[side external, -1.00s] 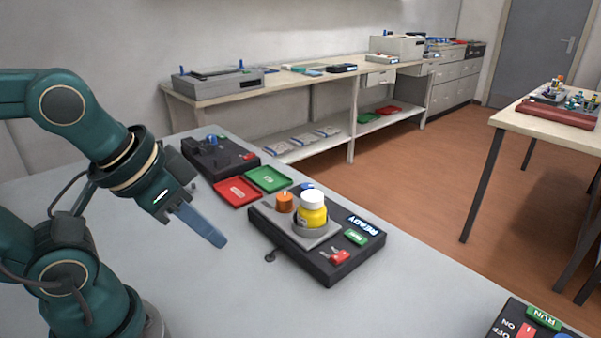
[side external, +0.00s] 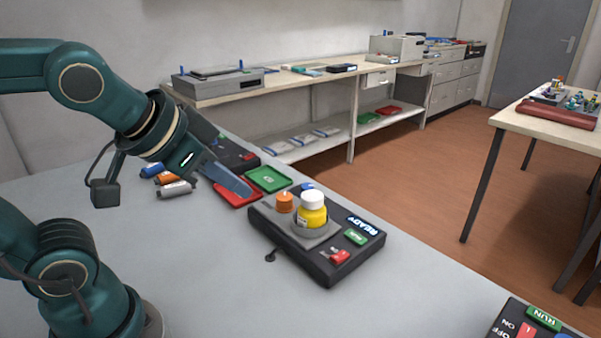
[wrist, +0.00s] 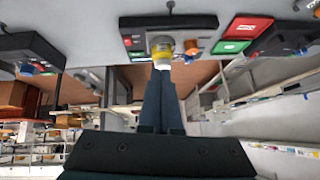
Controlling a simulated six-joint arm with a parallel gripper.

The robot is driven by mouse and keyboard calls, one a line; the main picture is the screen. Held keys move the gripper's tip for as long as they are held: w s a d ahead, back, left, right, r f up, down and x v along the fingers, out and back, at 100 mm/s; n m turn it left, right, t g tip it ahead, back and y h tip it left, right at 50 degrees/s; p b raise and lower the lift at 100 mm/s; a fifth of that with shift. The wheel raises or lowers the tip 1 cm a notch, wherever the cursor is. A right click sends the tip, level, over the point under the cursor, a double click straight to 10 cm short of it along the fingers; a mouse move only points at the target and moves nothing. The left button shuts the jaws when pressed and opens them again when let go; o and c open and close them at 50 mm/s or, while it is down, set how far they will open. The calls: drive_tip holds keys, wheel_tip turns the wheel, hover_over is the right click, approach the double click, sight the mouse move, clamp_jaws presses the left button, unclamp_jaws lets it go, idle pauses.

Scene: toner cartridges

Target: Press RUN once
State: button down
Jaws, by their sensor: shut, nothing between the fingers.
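A black device (side external: 318,268) stands mid-table with a lit READY display (side external: 366,226), a small green button (side external: 356,237) and a red switch (side external: 340,257). The green button's lettering is too small to read surely. A yellow bottle with a white cap (side external: 312,212) sits in its round holder beside an orange knob (side external: 285,202). A second device at the lower right, cut by the frame, carries a green RUN label (side external: 543,318) and a red OFF/ON switch (side external: 527,331). My gripper (side external: 247,192) is shut and empty, left of the mid-table device; it also shows in the wrist view (wrist: 161,76).
A red tray (side external: 236,199) and a green tray (side external: 268,179) lie behind my gripper. Several small cartridges (side external: 172,180) lie to the left. Another black device (side external: 236,157) stands at the back. The table's front is clear.

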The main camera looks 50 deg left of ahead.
drive_tip(key=w+r+m+t, duration=0.1)
drive_tip(key=w+r+m, duration=0.15)
drive_tip(key=w, duration=0.55)
drive_tip(key=m, duration=0.4)
hover_over(355, 238)
wheel_tip(355, 238, down, 7)
drive_tip(key=shift+s+a+f, duration=0.2)
drive_tip(key=shift+s+f, duration=0.15)
drive_tip(key=shift+f, duration=0.1)
drive_tip(key=shift+f, duration=0.1)
drive_tip(key=shift+f, duration=4.25)
drive_tip(key=shift+f, duration=0.1)
drive_tip(key=shift+f, duration=0.35)
